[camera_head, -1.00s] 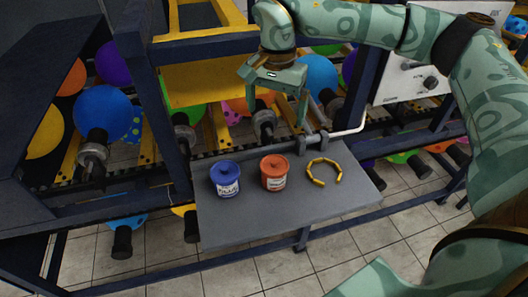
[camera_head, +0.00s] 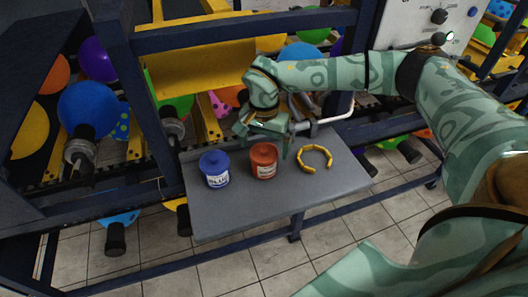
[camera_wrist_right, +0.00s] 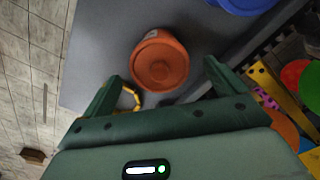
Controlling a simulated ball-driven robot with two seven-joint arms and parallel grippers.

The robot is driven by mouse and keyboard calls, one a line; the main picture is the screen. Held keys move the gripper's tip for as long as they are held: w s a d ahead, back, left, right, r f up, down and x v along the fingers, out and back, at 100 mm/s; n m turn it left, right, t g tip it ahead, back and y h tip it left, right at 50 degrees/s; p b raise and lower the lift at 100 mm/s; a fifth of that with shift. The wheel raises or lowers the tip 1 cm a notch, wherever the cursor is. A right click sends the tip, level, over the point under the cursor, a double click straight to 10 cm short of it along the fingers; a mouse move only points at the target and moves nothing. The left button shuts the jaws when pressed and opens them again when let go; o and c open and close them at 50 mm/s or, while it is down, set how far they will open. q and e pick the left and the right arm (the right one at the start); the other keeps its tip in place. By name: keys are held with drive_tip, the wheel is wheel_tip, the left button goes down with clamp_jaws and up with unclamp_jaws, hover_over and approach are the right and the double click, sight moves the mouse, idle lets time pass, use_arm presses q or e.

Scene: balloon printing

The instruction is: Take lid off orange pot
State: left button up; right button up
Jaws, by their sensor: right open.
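The orange pot (camera_head: 264,172) stands upright on a grey shelf (camera_head: 240,215), with its orange lid (camera_head: 264,152) on top. My right gripper (camera_head: 263,143) is open and close above and behind the pot, its fingers pointing down. No contact between the fingers and the lid is visible. My left gripper is out of view.
A blue pot (camera_head: 215,170) stands left of the orange pot. A yellow segmented ring (camera_head: 303,163) lies to its right. A metal rail (camera_head: 335,119) runs along the shelf's back edge. Dark blue frame beams and balloons are behind. The shelf's front is clear.

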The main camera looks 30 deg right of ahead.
drive_tip(key=shift+f, duration=0.25)
drive_tip(key=c, duration=1)
drive_tip(key=shift+r, duration=0.2)
